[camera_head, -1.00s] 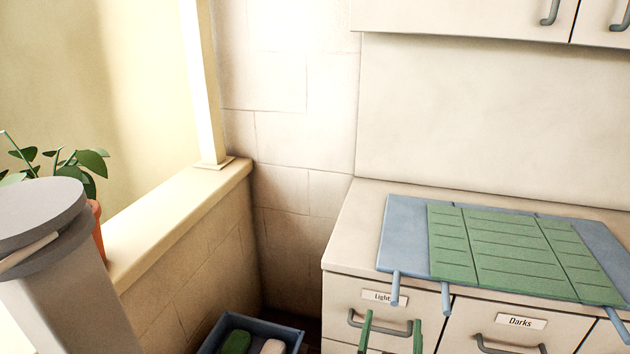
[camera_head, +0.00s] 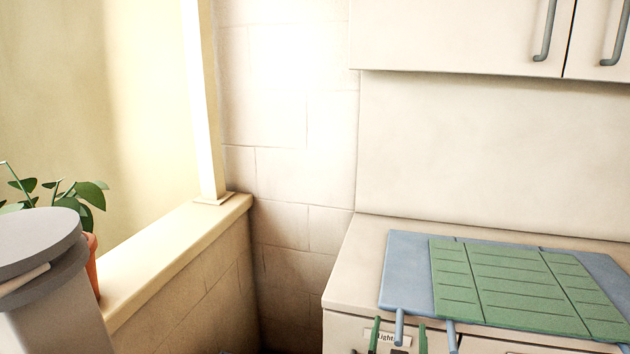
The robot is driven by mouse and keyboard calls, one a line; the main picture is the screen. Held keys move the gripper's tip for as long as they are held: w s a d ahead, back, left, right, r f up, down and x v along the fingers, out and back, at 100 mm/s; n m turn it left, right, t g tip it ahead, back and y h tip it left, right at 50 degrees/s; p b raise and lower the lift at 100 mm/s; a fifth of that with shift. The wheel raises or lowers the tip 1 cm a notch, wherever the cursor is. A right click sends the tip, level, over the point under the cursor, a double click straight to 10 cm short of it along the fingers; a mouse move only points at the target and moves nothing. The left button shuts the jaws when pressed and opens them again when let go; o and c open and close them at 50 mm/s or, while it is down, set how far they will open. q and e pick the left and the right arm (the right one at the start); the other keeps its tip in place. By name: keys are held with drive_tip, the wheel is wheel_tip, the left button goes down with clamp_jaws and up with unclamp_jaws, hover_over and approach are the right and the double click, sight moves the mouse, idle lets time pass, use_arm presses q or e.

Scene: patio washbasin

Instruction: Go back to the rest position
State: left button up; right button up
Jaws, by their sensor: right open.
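The rest of this gripper is below the picture. My left gripper is not in view.
A blue board (camera_head: 405,267) with a green slatted panel (camera_head: 520,285) lies on the counter (camera_head: 350,265), close behind the right fingers. Blue pegs stick out at its front. Cupboard doors (camera_head: 450,35) hang above. A low wall (camera_head: 175,250) and potted plant (camera_head: 75,195) are at left.

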drive_tip(key=shift+c, duration=0.2)
clamp_jaws()
idle(0.5)
drive_tip(key=shift+r, duration=0.1)
idle(0.5)
